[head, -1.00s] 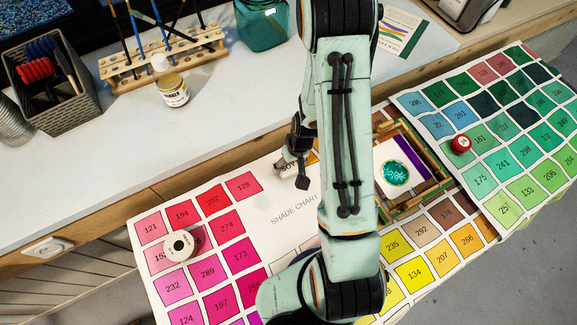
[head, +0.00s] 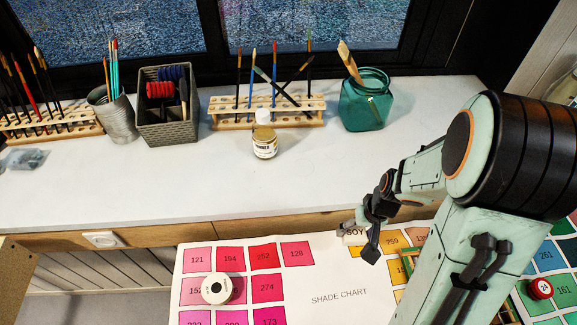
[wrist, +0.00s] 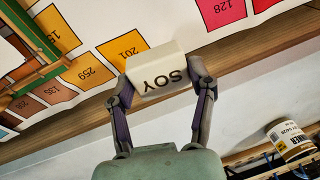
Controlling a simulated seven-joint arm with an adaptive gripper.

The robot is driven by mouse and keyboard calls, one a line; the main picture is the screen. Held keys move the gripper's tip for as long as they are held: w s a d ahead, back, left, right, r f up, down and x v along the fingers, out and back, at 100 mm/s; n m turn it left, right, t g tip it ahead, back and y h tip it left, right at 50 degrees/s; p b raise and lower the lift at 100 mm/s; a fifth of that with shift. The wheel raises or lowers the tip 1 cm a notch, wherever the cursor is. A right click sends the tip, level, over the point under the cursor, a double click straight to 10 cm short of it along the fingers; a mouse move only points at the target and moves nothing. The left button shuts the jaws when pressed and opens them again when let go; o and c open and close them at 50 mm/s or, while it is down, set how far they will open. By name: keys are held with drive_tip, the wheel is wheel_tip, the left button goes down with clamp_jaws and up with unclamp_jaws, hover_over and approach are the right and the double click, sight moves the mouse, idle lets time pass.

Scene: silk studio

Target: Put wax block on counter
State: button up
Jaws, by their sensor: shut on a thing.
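The wax block (wrist: 160,66) is a cream block marked "SOY" in the wrist view. My gripper (wrist: 160,78) is shut on it, with one finger on each side. In the head view the block (head: 354,238) shows small at the tip of my gripper (head: 352,229), over the back edge of the shade chart; my fingers partly hide it. I cannot tell its exact height above the chart. The counter (head: 90,195) is the long white surface behind the chart table, below the window.
On the counter stand a thinner bottle (head: 264,138), a brush rack (head: 225,112), a green jar (head: 365,100), a grey basket (head: 168,125) and a metal cup (head: 120,118). The counter's front half is clear. A white spool (head: 217,288) and red spool (head: 540,288) sit on the chart.

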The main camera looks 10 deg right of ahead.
drive_tip(key=shift+s+m, duration=0.35)
drive_tip(key=shift+m, duration=0.25)
drive_tip(key=shift+s+d+r+m, duration=0.1)
drive_tip(key=shift+m, duration=0.5)
drive_tip(key=shift+d+r+m+h, duration=0.2)
drive_tip(key=shift+r+m+h, duration=0.1)
drive_tip(key=shift+m, duration=0.3)
drive_tip(key=w+a+r, duration=0.3)
drive_tip(key=a+r, duration=0.1)
drive_tip(key=a, duration=0.2)
drive_tip(key=w+a+r, duration=0.3)
drive_tip(key=w+a, duration=0.1)
drive_tip(key=a, duration=0.2)
drive_tip(key=s+a+r+n, duration=0.2)
drive_tip(key=a, duration=0.6)
drive_tip(key=s+a+r+n, duration=0.1)
drive_tip(key=a+r+n, duration=0.15)
drive_tip(key=a, duration=0.55)
hover_over(193, 198)
drive_tip(key=f, duration=0.6)
drive_tip(key=s+f, duration=0.1)
drive_tip(key=f, duration=0.2)
drive_tip(key=shift+d, duration=0.35)
drive_tip(key=shift+w+a+f, duration=0.2)
drive_tip(key=shift+w+f, duration=0.15)
drive_tip(key=shift+f, duration=1.65)
